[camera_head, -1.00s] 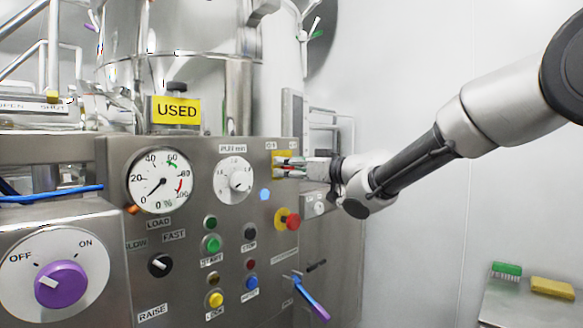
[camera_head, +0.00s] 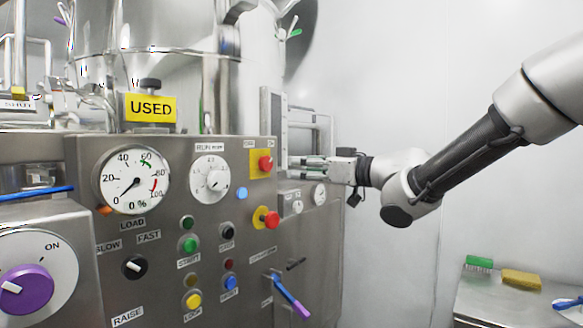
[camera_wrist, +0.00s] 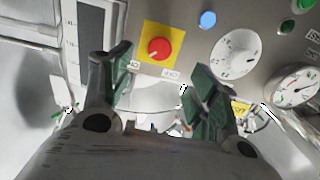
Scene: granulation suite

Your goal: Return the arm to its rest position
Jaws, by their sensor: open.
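My gripper (camera_head: 308,168) is at the right edge of the control panel (camera_head: 205,275) in the head view, just right of a red knob (camera_head: 265,163) on a yellow plate. My arm reaches in from the right side of the picture. In the wrist view my gripper (camera_wrist: 160,85) has its two fingers spread apart with nothing between them. The red knob (camera_wrist: 160,48) shows beyond the fingertips there, apart from them.
The panel carries a load dial (camera_head: 135,180), a timer dial (camera_head: 210,177), several buttons and a red stop button (camera_head: 270,219). A yellow USED sign (camera_head: 151,108) stands above. A steel table (camera_head: 505,300) with brushes is at the lower right. Bare wall lies behind my arm.

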